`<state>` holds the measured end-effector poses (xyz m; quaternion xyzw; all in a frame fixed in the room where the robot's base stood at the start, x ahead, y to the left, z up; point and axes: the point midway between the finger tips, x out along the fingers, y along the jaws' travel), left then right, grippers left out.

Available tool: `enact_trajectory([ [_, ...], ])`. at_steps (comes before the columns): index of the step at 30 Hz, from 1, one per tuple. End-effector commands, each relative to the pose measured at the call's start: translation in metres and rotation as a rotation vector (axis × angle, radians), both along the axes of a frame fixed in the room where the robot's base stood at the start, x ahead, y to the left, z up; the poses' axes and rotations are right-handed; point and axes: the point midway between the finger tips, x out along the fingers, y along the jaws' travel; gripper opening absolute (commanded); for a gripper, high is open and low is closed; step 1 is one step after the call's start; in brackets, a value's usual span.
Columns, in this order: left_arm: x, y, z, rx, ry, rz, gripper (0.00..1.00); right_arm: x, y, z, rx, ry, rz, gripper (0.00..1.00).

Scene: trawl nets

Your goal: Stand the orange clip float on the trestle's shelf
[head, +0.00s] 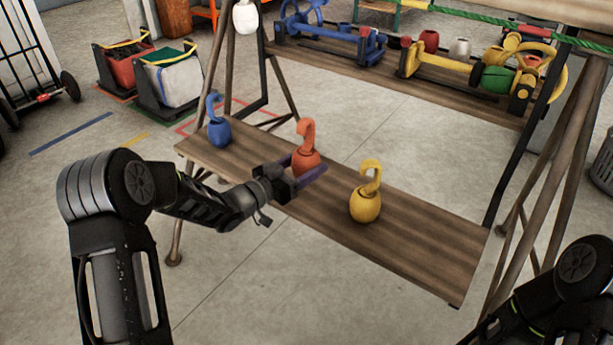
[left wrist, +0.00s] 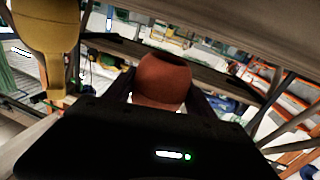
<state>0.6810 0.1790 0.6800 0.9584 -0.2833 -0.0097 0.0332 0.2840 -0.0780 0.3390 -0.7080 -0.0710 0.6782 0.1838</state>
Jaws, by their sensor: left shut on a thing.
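The orange clip float (head: 306,160), a round body with a hook on top, is upright over the middle of the trestle's wooden shelf (head: 430,235). My left gripper (head: 305,175) is shut on its body. Part of the body is hidden by the fingers, and I cannot tell whether its base touches the shelf. In the left wrist view the orange body (left wrist: 162,82) sits between the two dark fingers. My right gripper is out of view; only part of that arm shows at the lower right.
A blue clip float (head: 218,132) stands left on the shelf and a yellow one (head: 365,204) stands right of the orange one. A white float (head: 245,18) is at the top. A rear board (head: 400,88) holds blue and yellow gear. The shelf's right end is bare.

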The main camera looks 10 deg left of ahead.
Motion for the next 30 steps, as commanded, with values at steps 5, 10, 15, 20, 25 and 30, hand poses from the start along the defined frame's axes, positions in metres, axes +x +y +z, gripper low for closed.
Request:
enact_trajectory([
  [5,0.0,0.0,-0.009,0.0,0.002,0.0,0.21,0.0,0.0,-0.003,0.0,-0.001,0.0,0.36],
  [10,0.0,0.0,-0.033,-0.001,0.002,0.001,0.21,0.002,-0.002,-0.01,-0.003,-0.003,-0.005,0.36],
  [15,0.0,0.0,-0.037,0.0,-0.001,0.001,0.21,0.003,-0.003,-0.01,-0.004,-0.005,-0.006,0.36],
  [20,0.0,0.0,-0.037,0.001,0.0,0.001,0.21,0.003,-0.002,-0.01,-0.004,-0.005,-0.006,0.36],
  [25,0.0,0.0,-0.042,0.0,0.0,0.001,0.64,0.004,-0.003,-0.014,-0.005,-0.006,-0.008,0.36],
  [30,0.0,0.0,-0.041,0.001,0.001,0.0,0.78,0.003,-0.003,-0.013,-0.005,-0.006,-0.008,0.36],
])
